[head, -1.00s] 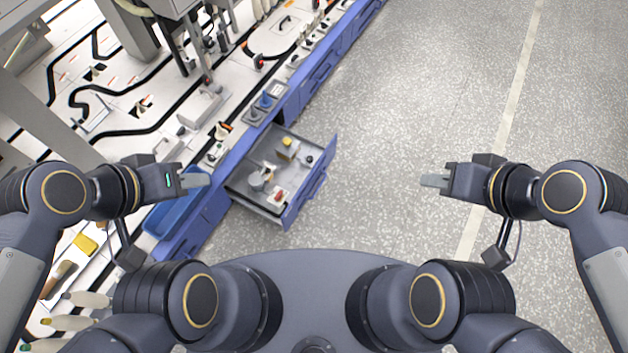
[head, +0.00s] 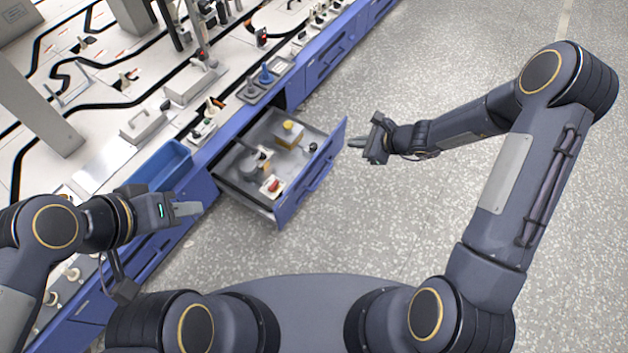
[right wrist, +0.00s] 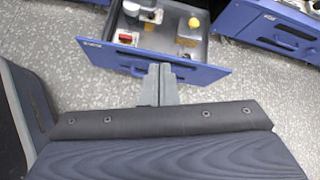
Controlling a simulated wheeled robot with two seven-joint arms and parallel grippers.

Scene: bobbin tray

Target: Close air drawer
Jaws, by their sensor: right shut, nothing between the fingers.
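The drawer (head: 233,189) is pulled out of the blue workbench, with its blue front (head: 310,172) facing the open floor. It holds a yellow-topped item (head: 291,131), a grey item and a small red-and-white item (head: 270,187). My right gripper (head: 356,143) is shut and empty, out over the floor just beyond the drawer front. In the right wrist view the closed fingers (right wrist: 159,78) point at the drawer front (right wrist: 150,64); I cannot tell whether they touch it. My left gripper (head: 198,209) is near the bench edge, left of the drawer; its finger opening is unclear.
A blue bin (head: 163,167) sits on the bench edge left of the drawer. Blue and grey bobbin-like parts (head: 265,76) stand on the bench behind the drawer. Another closed blue drawer (head: 325,62) is farther along. The speckled floor (head: 420,210) right of the drawer is clear.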

